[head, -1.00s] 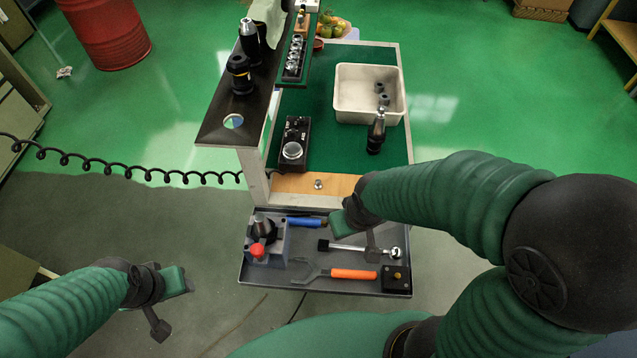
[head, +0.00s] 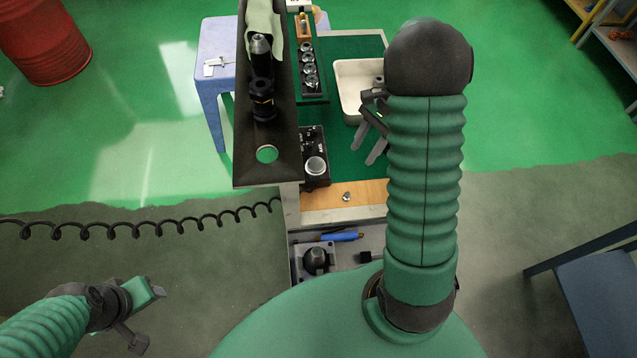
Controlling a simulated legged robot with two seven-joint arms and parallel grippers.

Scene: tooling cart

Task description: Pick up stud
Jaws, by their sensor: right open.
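A small silver stud (head: 346,196) sits on the light wooden strip at the near edge of the cart's green top. My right gripper (head: 364,155) is open and empty. It hangs above the green mat, beyond the stud and slightly to its right in the picture, with its two grey fingers pointing down and left. My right forearm hides part of the cart's right side. My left gripper (head: 149,318) is at the lower left, off the cart, with its fingers apart and nothing between them.
A dark shelf (head: 260,165) with black tool holders rises left of the stud. A black box with a round silver knob (head: 316,167) stands near the stud. A white bin (head: 352,80) is partly hidden by my arm. A lower tray holds a blue-handled tool (head: 340,237).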

